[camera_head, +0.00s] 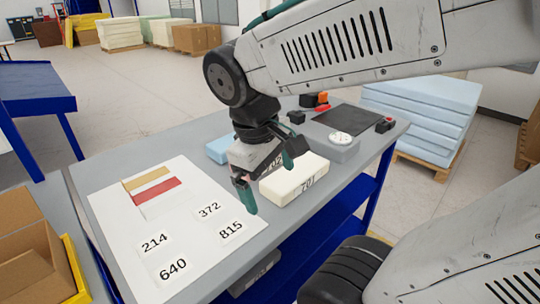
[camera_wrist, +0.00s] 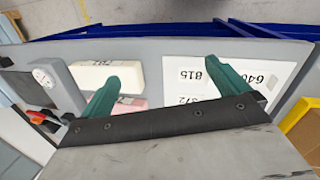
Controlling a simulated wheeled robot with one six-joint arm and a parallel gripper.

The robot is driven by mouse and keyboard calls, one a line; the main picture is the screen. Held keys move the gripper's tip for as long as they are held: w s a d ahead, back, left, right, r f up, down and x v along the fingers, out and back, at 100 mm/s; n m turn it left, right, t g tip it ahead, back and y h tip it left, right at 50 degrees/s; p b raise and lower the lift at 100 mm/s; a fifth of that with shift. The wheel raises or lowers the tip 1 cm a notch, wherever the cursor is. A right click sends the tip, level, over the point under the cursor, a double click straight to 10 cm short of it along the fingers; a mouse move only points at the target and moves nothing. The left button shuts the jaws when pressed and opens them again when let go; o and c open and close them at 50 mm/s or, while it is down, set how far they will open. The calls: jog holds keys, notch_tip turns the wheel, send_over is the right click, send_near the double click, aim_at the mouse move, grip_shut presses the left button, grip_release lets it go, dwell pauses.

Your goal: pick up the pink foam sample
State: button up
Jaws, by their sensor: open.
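The pink foam sample (camera_wrist: 126,103) shows in the wrist view as a small pink patch, partly hidden behind the left finger of my gripper. In the head view my gripper covers most or all of it. My gripper (camera_head: 268,178) is open and empty, pointing down over the grey table. Its two green fingers (camera_wrist: 163,78) are spread wide in the wrist view. The pink foam lies by the left finger, not centred between the fingers. I cannot tell how high the fingertips are above it.
A cream foam block (camera_head: 293,184) labelled 701 lies right beside my gripper. A blue foam block (camera_head: 218,151) is behind it. A white sheet (camera_head: 185,245) with numbered squares covers the table's left. A grey scale-like device (camera_head: 342,151), black mat (camera_head: 347,119) and cardboard box (camera_head: 25,240) stand around.

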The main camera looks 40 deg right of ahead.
jog(key=w+d+f+n+h, duration=0.2)
jog(key=w+f+n+h, duration=0.1)
jog(key=w, duration=0.4)
jog(key=w+d+f+n+h, duration=0.2)
jog(key=w+f+n+h, duration=0.2)
jog(key=w+n, duration=0.3)
jog(key=w+d+f+n+h, duration=0.1)
jog(key=w+f+n+h, duration=0.3)
jog(key=w, duration=0.5)
jog(key=shift+w+d+f+n+t, duration=0.1)
jog(key=shift+d+f+n+t, duration=0.25)
jog(key=shift+f+n, duration=0.55)
jog(key=shift+w+x, duration=0.15)
jog(key=shift+x, duration=1.85)
jog(key=shift+w+x, duration=0.1)
jog(key=shift+x, duration=1.9)
jog(key=shift+a+f, duration=0.15)
jog(key=c, duration=0.9)
